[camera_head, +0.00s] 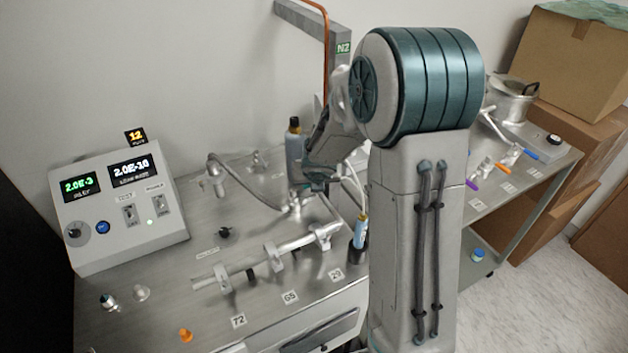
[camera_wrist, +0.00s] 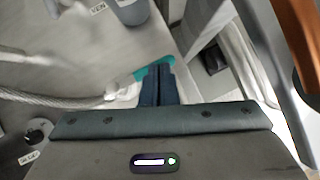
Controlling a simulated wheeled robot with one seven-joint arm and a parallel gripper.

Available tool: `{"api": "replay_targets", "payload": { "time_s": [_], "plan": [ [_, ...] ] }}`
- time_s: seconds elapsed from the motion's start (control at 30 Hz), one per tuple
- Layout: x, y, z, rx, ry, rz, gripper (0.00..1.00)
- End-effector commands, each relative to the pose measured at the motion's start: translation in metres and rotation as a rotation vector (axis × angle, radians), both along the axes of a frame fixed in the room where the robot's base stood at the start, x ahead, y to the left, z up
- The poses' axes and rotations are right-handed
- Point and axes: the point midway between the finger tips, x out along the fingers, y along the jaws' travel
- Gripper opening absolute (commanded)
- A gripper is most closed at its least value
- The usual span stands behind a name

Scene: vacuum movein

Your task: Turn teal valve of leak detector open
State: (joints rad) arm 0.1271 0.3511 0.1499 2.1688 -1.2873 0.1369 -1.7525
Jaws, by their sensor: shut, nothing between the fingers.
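A teal handle (camera_wrist: 141,74), which looks like the valve lever, shows in the wrist view just past my fingertips, partly hidden by them. My gripper (camera_wrist: 158,70) is shut and empty, its dark fingers together; tips and handle overlap in the picture, and I cannot tell whether they touch. In the head view my gripper (camera_head: 308,186) is low over the bench near the metal fittings, its fingertips hard to make out, and the teal handle cannot be made out. A grey console (camera_head: 118,208) with two lit displays, likely the leak detector, stands at the left of the bench.
A braided hose (camera_wrist: 60,101) runs to the fittings beside my fingers. A clamped metal pipe (camera_head: 262,262) lies in front. A copper tube (camera_head: 325,40) rises at the back. Cardboard boxes (camera_head: 572,58) are at far right.

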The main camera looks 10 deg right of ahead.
Motion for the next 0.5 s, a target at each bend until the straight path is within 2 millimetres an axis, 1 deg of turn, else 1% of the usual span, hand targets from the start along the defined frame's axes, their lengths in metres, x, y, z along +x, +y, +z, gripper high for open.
{"api": "replay_targets", "payload": {
  "time_s": [0.17,0.5],
  "plan": [
    [-0.002,0.001,-0.001,0.000,0.001,0.000,0.00],
    [-0.014,0.008,-0.001,0.000,0.000,0.001,0.00]
  ]
}}
